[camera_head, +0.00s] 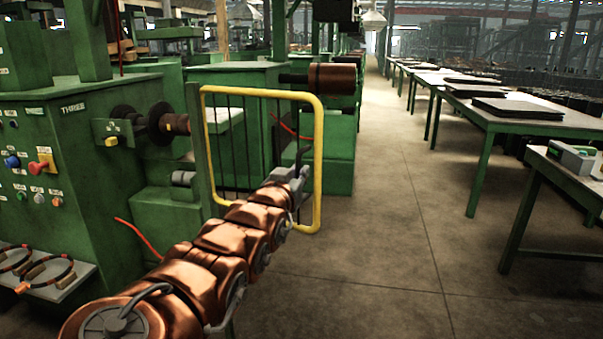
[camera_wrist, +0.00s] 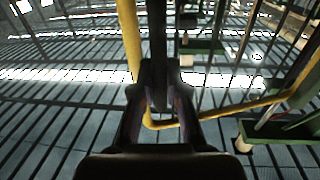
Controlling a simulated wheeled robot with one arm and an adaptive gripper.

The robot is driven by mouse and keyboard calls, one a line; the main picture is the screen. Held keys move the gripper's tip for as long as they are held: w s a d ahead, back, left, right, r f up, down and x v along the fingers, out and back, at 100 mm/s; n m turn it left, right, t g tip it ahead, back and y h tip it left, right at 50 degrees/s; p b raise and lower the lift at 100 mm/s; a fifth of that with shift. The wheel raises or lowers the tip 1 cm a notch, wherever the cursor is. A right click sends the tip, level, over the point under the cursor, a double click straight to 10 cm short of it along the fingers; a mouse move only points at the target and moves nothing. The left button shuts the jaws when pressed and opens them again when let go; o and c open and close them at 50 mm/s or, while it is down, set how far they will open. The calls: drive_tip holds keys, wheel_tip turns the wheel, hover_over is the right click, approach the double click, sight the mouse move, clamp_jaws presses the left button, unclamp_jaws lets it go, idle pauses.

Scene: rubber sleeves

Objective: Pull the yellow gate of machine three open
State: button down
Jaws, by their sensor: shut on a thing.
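The yellow gate (camera_head: 319,130) is a rectangular tube frame with dark upright bars. It stands beside a green post (camera_head: 196,150) on the green machine marked THREE (camera_head: 75,150). My gripper (camera_head: 301,172) is at the frame's right side, near the lower half. In the wrist view, my gripper's fingers (camera_wrist: 162,95) are shut around a dark upright bar (camera_wrist: 158,40) next to the yellow tube (camera_wrist: 130,40). The frame's lower corner shows between and behind the fingers. My arm hides part of the gate's lower edge in the head view.
A copper-coloured roller (camera_head: 331,78) juts out above the gate's top right corner. A tray with ring-shaped parts (camera_head: 45,275) is at the lower left. Green tables (camera_head: 545,118) line the right side. The concrete aisle (camera_head: 390,230) between is clear.

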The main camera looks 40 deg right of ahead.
sight(303, 123)
drive_tip(key=c, duration=1.5)
unclamp_jaws()
drive_tip(key=shift+w+a+r, duration=0.1)
drive_tip(key=shift+w+a, duration=0.2)
drive_tip(key=shift+w, duration=0.05)
drive_tip(key=o, duration=0.3)
drive_tip(key=shift+s+d, duration=0.1)
drive_tip(key=shift+d, duration=0.1)
drive_tip(key=shift+s, duration=0.1)
drive_tip(key=shift+r, duration=1.15)
wheel_tip(303, 123, up, 3)
drive_tip(key=shift+f, duration=0.15)
drive_tip(key=shift+r, duration=2.4)
